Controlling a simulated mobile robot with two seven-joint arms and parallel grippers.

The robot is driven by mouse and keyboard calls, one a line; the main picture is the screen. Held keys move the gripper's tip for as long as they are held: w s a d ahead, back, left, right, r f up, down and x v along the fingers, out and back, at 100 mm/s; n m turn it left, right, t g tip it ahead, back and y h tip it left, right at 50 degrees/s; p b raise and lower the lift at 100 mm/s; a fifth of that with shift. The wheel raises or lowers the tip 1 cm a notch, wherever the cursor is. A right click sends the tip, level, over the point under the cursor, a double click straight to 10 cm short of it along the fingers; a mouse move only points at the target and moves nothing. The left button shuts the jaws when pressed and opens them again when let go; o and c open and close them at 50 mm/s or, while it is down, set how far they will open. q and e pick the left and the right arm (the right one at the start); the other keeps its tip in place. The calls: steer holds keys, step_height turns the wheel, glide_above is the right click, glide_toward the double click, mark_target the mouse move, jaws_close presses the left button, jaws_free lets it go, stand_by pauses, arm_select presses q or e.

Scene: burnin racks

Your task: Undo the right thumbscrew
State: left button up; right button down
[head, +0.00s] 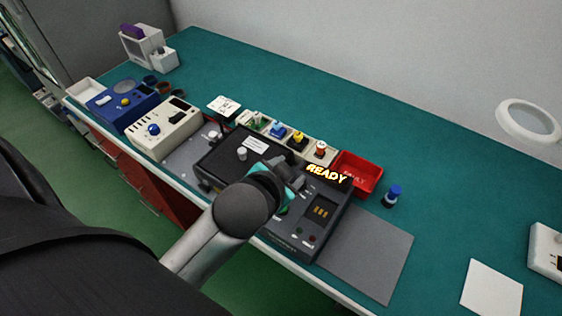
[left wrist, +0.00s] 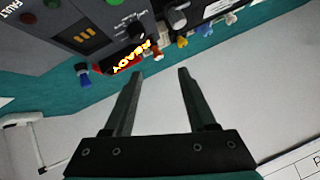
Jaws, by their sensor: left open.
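A dark test unit (head: 318,215) carries a glowing READY sign (head: 327,175) at its back edge. To its left is a black lid (head: 222,158) with a pale label and a silver knob (head: 241,152), which looks like a thumbscrew. A matching right thumbscrew is not clear in the head view; my arm covers part of the unit. My left gripper (head: 289,178) is above the unit, near the sign. In the left wrist view its two fingers (left wrist: 160,75) are apart with nothing between them. A dark knob (left wrist: 137,31) shows beyond the fingertips there. My right gripper is not seen.
A red tray (head: 362,172) and a blue-capped bottle (head: 392,196) stand right of the sign. Small bins with coloured parts (head: 297,140) line the back. A cream box (head: 165,128) and blue box (head: 122,103) stand left. A grey mat (head: 368,255) lies clear at right.

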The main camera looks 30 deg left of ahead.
arm_select(q)
steer(key=w+d+r+m+t+h, duration=0.3)
steer(key=w+r+m+t, duration=0.2)
steer(key=r, duration=0.5)
steer(key=w+d+r+m+t+h, duration=0.3)
steer(key=w+d+r+m+t, duration=0.15)
steer(key=r, duration=0.55)
steer(key=s+d+r+m+g+h, duration=0.3)
steer(key=d+m+g+h, duration=0.4)
steer(key=m, duration=0.4)
steer(key=s+d+r+m+g+h, duration=0.25)
steer(key=d+m+g+h, duration=0.2)
steer(key=m+h, duration=0.5)
step_height(320, 180, down, 13)
steer(key=s+a+m+g+y, duration=0.3)
steer(key=m+g+y, duration=0.5)
steer(key=m+y, duration=0.25)
steer(key=w+a+f+y, duration=0.1)
steer(key=a+f+y, duration=0.1)
steer(key=a+y, duration=0.65)
steer(key=w+a+f+y, duration=0.2)
steer(key=a+y, duration=0.1)
steer(key=a, duration=1.1)
steer(key=shift+h, duration=0.25)
steer(key=f, duration=1.4)
steer(key=shift+d+f+p, duration=0.25)
steer(key=shift+d+p, duration=0.05)
